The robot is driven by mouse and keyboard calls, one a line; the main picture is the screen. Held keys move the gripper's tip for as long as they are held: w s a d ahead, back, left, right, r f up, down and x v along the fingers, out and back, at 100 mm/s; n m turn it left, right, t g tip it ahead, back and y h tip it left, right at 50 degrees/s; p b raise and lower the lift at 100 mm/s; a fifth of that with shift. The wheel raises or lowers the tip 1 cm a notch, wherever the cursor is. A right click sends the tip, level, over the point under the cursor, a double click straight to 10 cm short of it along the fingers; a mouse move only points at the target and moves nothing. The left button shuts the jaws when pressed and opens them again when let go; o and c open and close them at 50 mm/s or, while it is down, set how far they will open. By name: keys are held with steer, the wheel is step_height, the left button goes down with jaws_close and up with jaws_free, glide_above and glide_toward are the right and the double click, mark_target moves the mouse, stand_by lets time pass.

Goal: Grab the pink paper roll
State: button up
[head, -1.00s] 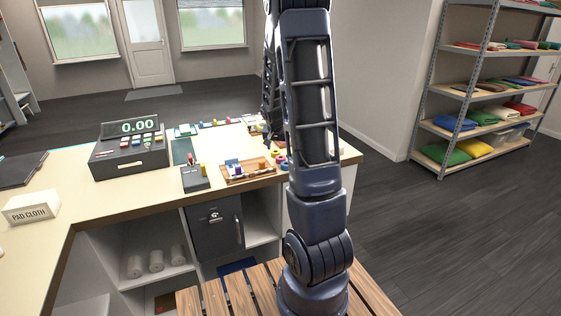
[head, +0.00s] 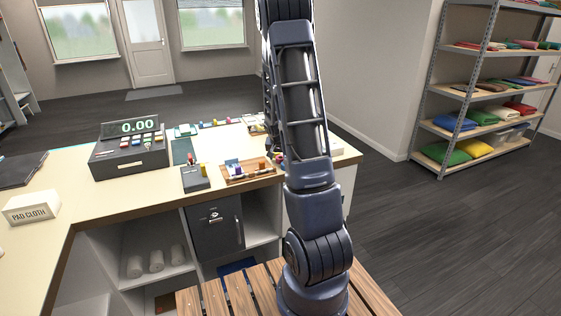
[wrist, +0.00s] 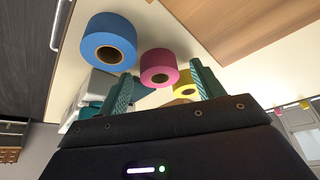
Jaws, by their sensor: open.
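The pink paper roll (wrist: 160,74) is a short cylinder with a brown core, standing out in the middle of the wrist view. My gripper (wrist: 161,71) is open, with one teal finger to the left of the pink roll and the other to its right. I see a gap on the left side; on the right the finger appears very close, and I cannot tell whether it touches. In the head view my arm hides most of the roll area.
In the wrist view, a larger blue roll (wrist: 109,40) is left of the pink one and a yellow roll (wrist: 186,87) is close beside it. A wooden tray (head: 248,177), a cash register (head: 130,151) and a small dark box (head: 195,178) stand on the counter (head: 107,202).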

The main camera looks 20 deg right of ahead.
steer(key=c, duration=1.1)
steer(key=shift+r, duration=0.15)
